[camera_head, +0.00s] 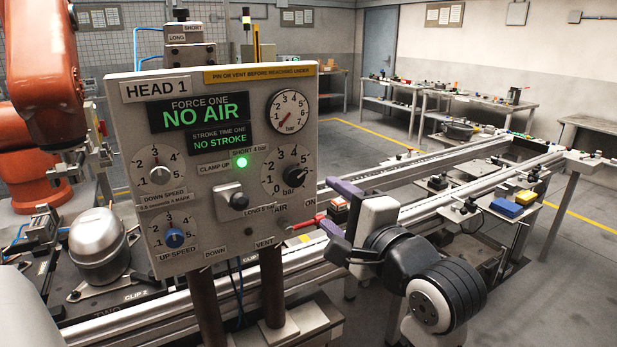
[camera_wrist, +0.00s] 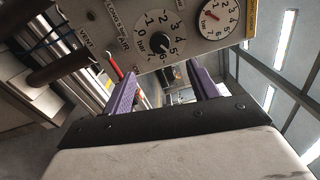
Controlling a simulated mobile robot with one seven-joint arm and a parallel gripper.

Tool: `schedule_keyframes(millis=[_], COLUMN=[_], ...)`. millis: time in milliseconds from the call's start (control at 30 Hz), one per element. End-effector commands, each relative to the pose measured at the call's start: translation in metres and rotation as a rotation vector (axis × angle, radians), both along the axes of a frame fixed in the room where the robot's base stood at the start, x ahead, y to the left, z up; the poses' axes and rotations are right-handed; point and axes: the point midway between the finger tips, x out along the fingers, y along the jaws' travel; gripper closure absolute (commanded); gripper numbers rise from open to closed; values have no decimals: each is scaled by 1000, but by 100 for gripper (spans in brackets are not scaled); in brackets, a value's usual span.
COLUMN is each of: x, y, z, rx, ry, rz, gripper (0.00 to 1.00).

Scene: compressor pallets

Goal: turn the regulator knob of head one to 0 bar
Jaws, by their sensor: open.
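The head one panel (camera_head: 215,235) stands upright in the head view. Its regulator knob (camera_head: 292,176), black and round, sits on a white dial marked in bar at the panel's right side. The knob also shows in the wrist view (camera_wrist: 162,42); its mark seems to point toward the high numbers, around 5, but is too small to read exactly. My gripper (camera_head: 328,208) is open, to the right of and in front of the panel. In the wrist view, its purple fingers (camera_wrist: 161,76) are spread below the knob, apart from it and empty.
A red valve lever (camera_head: 306,222) sticks out just below the regulator dial, close to my fingers. A round pressure gauge (camera_head: 291,111) is above it, its needle at the low end. An orange robot arm (camera_head: 42,75) stands at left. Conveyor rails (camera_head: 450,165) run behind my gripper.

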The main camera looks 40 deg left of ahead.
Motion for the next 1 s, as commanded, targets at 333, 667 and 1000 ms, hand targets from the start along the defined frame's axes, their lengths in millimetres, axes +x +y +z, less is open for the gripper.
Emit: schedule_keyframes(millis=[333,667,1000], x=[27,44,46], y=[69,108,112], z=[2,1,0], rx=[-2,-1,0], ry=[0,-3,-5], rz=[2,-1,-2], gripper=[41,41,41])
